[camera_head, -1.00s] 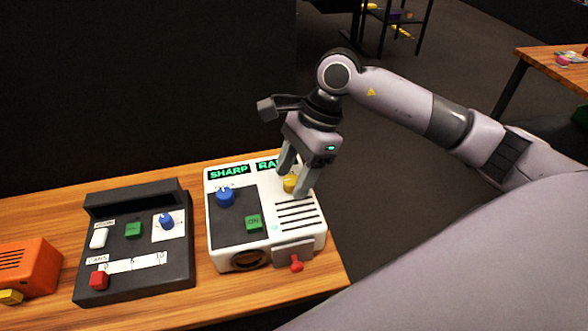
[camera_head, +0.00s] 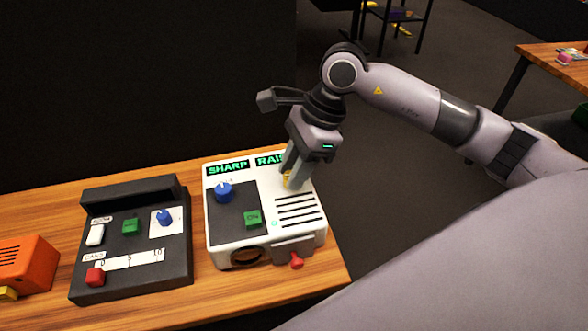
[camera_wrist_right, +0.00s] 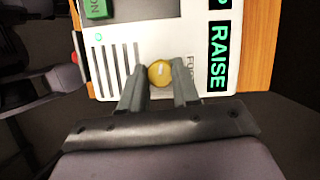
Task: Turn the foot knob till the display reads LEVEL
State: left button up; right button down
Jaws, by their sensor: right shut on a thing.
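The white projector-like box (camera_head: 235,258) stands on the wooden table. Its two green displays read SHARP (camera_head: 227,168) and RAISE (camera_wrist_right: 219,58); in the head view my gripper partly covers the second. The round yellow foot knob (camera_wrist_right: 160,73) sits on the box's top, beside a partly hidden label. My right gripper (camera_head: 291,181) points down over the box and is shut on the yellow knob, one finger on each side in the right wrist view. In the head view the fingers hide most of the knob. My left gripper is not in view.
On the box are a blue knob (camera_head: 224,192), a green ON button (camera_head: 252,219) and a red knob (camera_head: 297,260) at the front. A dark control panel (camera_head: 88,215) stands to the left, then an orange box (camera_head: 30,263). The table's right edge is close to the white box.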

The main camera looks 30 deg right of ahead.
jog(key=m+t+b, duration=0.1)
jog(key=m+b, duration=0.1)
jog(key=m, duration=0.2)
jog(key=shift+s+f+t+b, duration=0.1)
jog(key=shift+t+b, duration=0.25)
jog(key=shift+t, duration=0.05)
jog(key=m+h+b, duration=0.1)
jog(key=m, duration=0.1)
jog(key=shift+m+t, duration=0.4)
jog(key=shift+a+m+b, duration=0.1)
jog(key=shift+m+b, duration=0.3)
jog(key=shift+m, duration=0.2)
jog(key=shift+s+m+t+h, duration=0.1)
jog(key=shift+m+t+h, duration=0.2)
jog(key=shift+m, duration=0.2)
jog(key=shift+r, duration=0.2)
jog(key=c, duration=0.8)
grip_release()
jog(key=v, duration=0.7)
jog(key=shift+r, duration=0.1)
